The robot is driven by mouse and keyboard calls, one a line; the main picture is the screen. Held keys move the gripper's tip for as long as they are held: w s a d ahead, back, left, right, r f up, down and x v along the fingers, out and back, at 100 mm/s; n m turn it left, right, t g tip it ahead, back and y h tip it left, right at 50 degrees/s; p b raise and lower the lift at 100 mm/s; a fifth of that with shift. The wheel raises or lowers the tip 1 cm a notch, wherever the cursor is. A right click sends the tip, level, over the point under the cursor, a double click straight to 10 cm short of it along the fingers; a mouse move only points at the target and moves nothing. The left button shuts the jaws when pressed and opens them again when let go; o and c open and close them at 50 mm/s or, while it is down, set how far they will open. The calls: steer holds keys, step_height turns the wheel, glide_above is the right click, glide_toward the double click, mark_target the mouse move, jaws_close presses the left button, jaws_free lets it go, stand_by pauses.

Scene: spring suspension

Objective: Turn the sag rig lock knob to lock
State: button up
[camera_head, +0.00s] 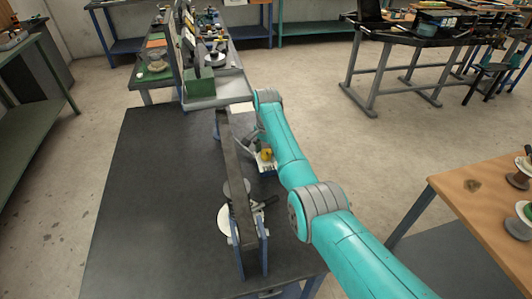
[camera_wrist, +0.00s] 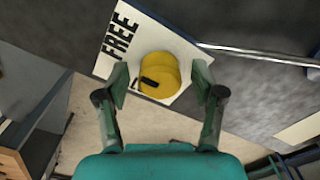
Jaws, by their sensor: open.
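The yellow lock knob (camera_wrist: 160,72) sits on a white plate (camera_wrist: 183,52) in the wrist view. The word FREE (camera_wrist: 122,34) is printed in black on the plate, up and left of the knob. A short black mark lies on the knob's face near its lower left. My gripper (camera_wrist: 159,86) is open, with one finger left of the knob and one right of it. I cannot tell whether either finger touches it. In the head view the knob (camera_head: 266,154) is small, beside my teal arm, and my gripper (camera_head: 252,141) is partly hidden. No LOCK label is visible.
The rig has a long dark beam (camera_head: 236,175) on blue supports over a dark bench (camera_head: 150,200). A white disc (camera_head: 225,222) is near the beam's front end. A grey tray with a green block (camera_head: 200,88) is behind. The bench's left part is clear.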

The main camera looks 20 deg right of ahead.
steer(key=c, duration=1.1)
steer(key=shift+c, duration=0.2)
steer(key=shift+n, duration=0.4)
steer(key=n, duration=0.3)
steer(key=shift+n, duration=0.4)
steer(key=n, duration=0.4)
steer(key=shift+n, duration=0.3)
steer(key=n, duration=0.4)
steer(key=shift+d+n, duration=0.1)
steer(key=shift+n, duration=2.2)
